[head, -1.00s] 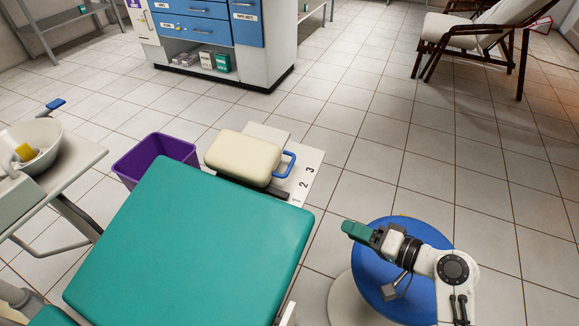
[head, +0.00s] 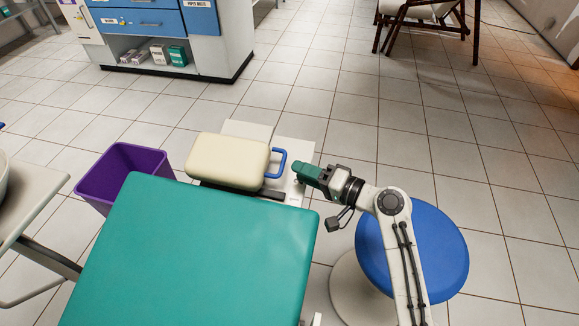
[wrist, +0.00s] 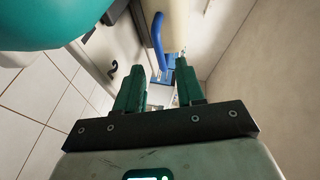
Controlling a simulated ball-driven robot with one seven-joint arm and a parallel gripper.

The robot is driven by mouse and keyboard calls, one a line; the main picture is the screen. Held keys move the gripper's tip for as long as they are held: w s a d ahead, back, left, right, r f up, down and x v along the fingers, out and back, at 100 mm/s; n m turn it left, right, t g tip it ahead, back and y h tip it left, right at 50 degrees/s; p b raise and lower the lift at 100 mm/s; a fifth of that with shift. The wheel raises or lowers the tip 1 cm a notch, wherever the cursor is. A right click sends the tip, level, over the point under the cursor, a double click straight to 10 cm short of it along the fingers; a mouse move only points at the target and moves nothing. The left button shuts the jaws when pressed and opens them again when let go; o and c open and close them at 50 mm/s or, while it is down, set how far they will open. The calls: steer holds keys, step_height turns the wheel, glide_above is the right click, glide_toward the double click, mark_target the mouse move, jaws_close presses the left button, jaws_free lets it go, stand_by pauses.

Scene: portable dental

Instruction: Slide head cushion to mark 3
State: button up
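The cream head cushion (head: 228,160) lies on a white board (head: 295,152) beyond the teal chair pad. Its blue loop handle (head: 280,161) sticks out on the right. My gripper (head: 299,172) points left, its teal fingertips just right of the handle. In the wrist view my gripper (wrist: 160,82) is open, with nothing between its fingers. The handle (wrist: 158,42) lies ahead, roughly in line with the gap, and the cushion (wrist: 174,25) is beside it. One dark mark shows on the board (wrist: 100,62); I cannot read which number. My gripper covers the board's numbers in the head view.
The teal pad (head: 190,250) fills the near middle. A purple bin (head: 122,172) stands left of the cushion. A blue round stool (head: 425,250) is below my arm at right. A drawer cabinet (head: 200,50) stands behind.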

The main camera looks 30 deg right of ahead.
steer(key=shift+x, duration=2.15)
jaws_close()
